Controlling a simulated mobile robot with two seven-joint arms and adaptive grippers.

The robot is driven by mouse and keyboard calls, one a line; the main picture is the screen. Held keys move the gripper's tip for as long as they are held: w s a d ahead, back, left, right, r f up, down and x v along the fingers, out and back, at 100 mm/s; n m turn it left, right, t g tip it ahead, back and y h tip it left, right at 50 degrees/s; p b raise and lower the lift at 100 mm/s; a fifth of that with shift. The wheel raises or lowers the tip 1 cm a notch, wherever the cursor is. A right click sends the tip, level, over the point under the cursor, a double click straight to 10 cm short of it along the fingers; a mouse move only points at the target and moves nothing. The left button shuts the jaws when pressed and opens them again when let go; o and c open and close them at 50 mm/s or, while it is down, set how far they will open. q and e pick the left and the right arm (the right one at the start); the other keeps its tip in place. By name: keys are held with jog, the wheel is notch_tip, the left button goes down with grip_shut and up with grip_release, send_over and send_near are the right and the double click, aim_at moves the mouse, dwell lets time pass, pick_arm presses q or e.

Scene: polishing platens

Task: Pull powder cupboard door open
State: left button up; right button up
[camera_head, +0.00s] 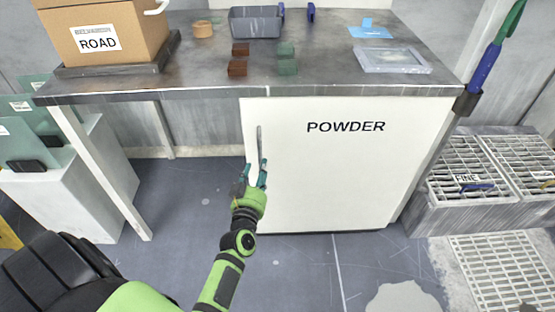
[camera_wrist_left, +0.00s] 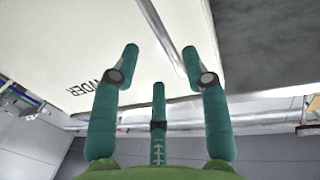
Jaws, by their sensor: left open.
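The white powder cupboard door (camera_head: 335,170), lettered POWDER, is under the bench and looks closed. Its slim vertical metal handle (camera_head: 259,140) is near the door's left edge. My left gripper (camera_head: 255,172) is at the handle's lower end, in front of the door. In the left wrist view, the left gripper (camera_wrist_left: 160,58) has its green fingers spread. The handle (camera_wrist_left: 164,36) runs between the fingertips there, nearer the right-hand finger. I cannot tell whether that finger touches it. The door (camera_wrist_left: 75,50) fills the upper left of that view. My right gripper is not in view.
The metal bench top (camera_head: 330,75) overhangs the door and carries a ROAD box (camera_head: 105,30), a grey bin (camera_head: 256,22) and small blocks. A white plinth (camera_head: 75,190) stands left, grated crates (camera_head: 470,185) right. The floor (camera_head: 180,200) before the cupboard is mostly clear.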

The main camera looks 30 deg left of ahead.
aim_at(261, 156)
pick_arm(q)
jog(key=x, duration=0.6)
jog(key=shift+w+a+b, duration=0.25)
jog(key=shift+a+b, duration=0.05)
jog(key=shift+b, duration=0.1)
grip_shut()
